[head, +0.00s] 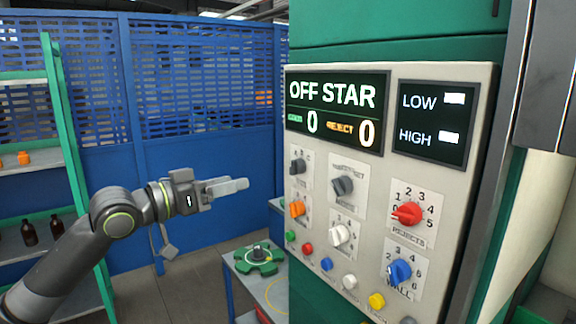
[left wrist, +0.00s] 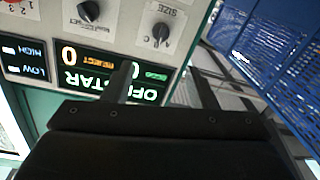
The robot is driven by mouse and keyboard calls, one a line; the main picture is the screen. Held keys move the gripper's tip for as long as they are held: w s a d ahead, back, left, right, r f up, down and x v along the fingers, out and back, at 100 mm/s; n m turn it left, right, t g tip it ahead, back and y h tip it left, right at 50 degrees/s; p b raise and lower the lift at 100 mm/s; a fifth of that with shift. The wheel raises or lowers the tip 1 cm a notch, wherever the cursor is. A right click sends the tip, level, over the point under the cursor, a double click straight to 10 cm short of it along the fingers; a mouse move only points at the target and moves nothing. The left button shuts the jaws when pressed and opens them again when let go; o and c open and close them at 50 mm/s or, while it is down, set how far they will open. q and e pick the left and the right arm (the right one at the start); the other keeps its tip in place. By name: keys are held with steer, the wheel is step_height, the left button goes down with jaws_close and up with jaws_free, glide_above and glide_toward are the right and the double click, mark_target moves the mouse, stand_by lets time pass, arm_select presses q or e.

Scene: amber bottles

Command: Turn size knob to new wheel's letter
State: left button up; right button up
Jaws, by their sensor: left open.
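The size knob (head: 298,166) is a small dark knob at the top left of the grey control panel (head: 478,120). In the left wrist view, upside down, the size knob (left wrist: 160,34) sits beside the word SIZE; a letter C shows near it, and its exact setting is hard to read. My left gripper (head: 243,186) is open and empty, left of the panel and apart from the knob. Its two fingers (left wrist: 165,90) show spread in the left wrist view. A green star-shaped wheel (head: 258,262) lies on a low table; no letter on it is legible. My right gripper is out of view.
The display (head: 337,108) reads OFF STAR, with two zeros. Other dark (head: 341,186), orange (head: 297,208), white (head: 340,235), red (head: 408,213) and blue (head: 399,271) knobs crowd the panel, with push buttons below. A shelf (head: 35,215) with bottles stands left.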

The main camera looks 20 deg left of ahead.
mark_target(291, 168)
arm_select(q)
steer(key=p+x, duration=0.5)
steer(key=x, duration=0.8)
steer(key=shift+w+d+r+p, duration=0.1)
steer(key=shift+w+p, duration=0.15)
steer(key=shift+p, duration=0.05)
steer(key=shift+w+d+f, duration=0.2)
steer(key=shift+w+d, duration=0.2)
steer(key=shift+w, duration=0.25)
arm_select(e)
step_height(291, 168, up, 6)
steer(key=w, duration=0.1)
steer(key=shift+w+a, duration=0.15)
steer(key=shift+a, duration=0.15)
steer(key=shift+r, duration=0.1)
